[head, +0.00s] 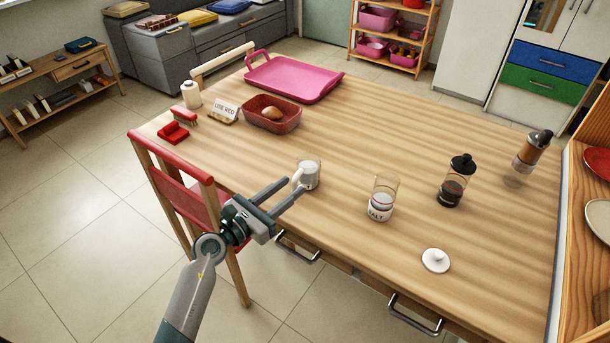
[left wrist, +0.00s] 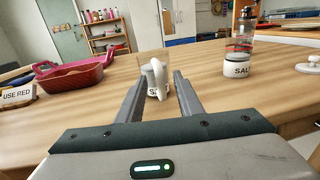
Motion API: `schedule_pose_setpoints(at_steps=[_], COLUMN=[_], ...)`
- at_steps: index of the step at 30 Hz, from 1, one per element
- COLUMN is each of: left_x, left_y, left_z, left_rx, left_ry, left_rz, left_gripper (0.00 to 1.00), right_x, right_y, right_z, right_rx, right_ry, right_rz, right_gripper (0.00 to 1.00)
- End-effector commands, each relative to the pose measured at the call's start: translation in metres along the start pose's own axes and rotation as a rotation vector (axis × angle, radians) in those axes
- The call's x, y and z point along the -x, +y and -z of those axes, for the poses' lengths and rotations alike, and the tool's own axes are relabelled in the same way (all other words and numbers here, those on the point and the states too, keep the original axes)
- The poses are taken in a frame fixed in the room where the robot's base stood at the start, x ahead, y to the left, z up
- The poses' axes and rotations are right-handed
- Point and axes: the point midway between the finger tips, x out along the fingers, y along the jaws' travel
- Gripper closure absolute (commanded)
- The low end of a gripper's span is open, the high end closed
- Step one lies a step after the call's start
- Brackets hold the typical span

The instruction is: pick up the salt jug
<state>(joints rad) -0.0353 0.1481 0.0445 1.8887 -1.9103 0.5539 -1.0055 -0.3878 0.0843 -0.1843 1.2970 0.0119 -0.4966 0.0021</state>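The clear salt jug (head: 311,175) with white contents and a white handle stands upright near the table's front edge. In the left wrist view the salt jug (left wrist: 157,92) shows its handle toward me and a partly hidden label starting with "S". My left gripper (head: 294,187) is open and empty. Its fingertips are level with the table top, just in front of the handle, and flank it in the left wrist view (left wrist: 159,78). I cannot tell whether they touch. A glass jar (head: 381,200) labelled "SALT" stands to the right. My right gripper is not in view.
A black-lidded jar (head: 454,182), a mill (head: 532,150) and a white lid (head: 435,260) are to the right. A red bread dish (head: 272,114), a "USE RED" sign (head: 224,112) and a pink tray (head: 292,79) are farther back. A red chair (head: 180,185) is at the left edge.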

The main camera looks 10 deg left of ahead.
Motion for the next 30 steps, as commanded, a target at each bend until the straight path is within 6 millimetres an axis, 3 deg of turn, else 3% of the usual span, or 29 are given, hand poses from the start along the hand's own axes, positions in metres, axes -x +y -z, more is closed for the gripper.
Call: schedule_pose_setpoints(at_steps=[8, 23, 27, 30], left_x=[-0.030, -0.032, -0.032, -0.032], left_y=[0.000, 0.000, 0.000, 0.000], left_z=[-0.003, -0.002, -0.002, -0.002], left_rx=[0.003, 0.001, 0.001, 0.001], left_ry=[-0.001, 0.000, 0.000, 0.000], left_rz=[0.000, 0.000, 0.000, 0.000], left_gripper=[0.67, 0.67, 0.98, 1.00], right_x=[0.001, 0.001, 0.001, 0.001], right_y=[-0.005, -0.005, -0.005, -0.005], right_z=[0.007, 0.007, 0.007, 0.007], right_rx=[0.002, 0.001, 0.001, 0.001], right_ry=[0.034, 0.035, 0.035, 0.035], right_rz=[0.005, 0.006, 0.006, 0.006], right_gripper=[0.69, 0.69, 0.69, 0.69])
